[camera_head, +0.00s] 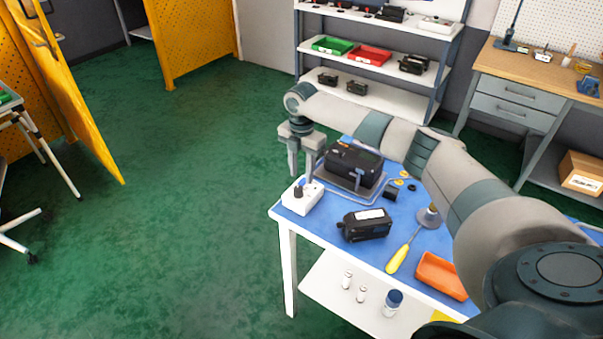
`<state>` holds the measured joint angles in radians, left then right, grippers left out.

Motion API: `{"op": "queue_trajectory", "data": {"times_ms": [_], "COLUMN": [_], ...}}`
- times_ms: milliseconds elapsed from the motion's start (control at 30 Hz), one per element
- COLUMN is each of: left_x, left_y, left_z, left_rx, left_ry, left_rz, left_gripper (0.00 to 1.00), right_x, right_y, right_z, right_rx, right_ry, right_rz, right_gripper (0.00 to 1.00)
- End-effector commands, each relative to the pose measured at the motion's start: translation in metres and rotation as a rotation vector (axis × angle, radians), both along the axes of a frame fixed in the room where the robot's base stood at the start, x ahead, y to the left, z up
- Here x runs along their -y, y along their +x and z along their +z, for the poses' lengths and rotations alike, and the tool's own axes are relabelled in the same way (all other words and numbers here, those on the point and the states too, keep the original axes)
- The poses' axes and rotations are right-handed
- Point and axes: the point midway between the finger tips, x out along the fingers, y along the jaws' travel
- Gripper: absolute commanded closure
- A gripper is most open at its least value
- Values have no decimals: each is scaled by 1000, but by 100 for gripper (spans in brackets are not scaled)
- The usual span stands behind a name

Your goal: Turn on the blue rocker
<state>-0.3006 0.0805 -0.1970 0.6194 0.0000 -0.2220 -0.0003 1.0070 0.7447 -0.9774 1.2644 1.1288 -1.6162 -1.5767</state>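I cannot make out a blue rocker for certain at this size. A white box (302,199) with a dark knob on top stands at the near left corner of the blue-topped table (336,240). A black device (352,165) in a grey frame stands behind it, and a smaller black device (366,225) lies in front. My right gripper (302,174) points down with its two fingers apart and nothing seen between them. It appears above and behind the white box, left of the larger black device. My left gripper is not in view.
A yellow-handled screwdriver (400,255) and an orange tray (440,276) lie at the table's right. Bottles (392,303) stand on the lower shelf. A shelf rack (395,52) and a wooden workbench (540,72) stand behind.

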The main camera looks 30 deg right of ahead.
Motion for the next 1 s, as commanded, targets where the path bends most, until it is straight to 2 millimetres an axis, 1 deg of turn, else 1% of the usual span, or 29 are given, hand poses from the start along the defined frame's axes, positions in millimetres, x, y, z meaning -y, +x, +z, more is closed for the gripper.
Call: {"op": "queue_trajectory", "data": {"times_ms": [100,200,567,667,700,733,1000], "left_x": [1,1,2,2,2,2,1], "left_y": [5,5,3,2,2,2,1], "left_z": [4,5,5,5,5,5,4], "left_rx": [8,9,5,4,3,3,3], "left_ry": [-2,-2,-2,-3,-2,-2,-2], "left_rz": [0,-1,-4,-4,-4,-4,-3], "left_gripper": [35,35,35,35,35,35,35], "right_x": [-1,0,0,0,0,0,1], "right_y": [0,-1,0,0,0,0,0], "right_z": [-12,-18,-22,-22,-22,-22,-21], "right_rx": [-2,-2,0,-1,-1,-1,-12], "right_ry": [0,0,0,0,0,0,23], "right_rz": [0,0,0,0,0,0,-2], "right_gripper": [64,64,64,86,95,100,100]}}
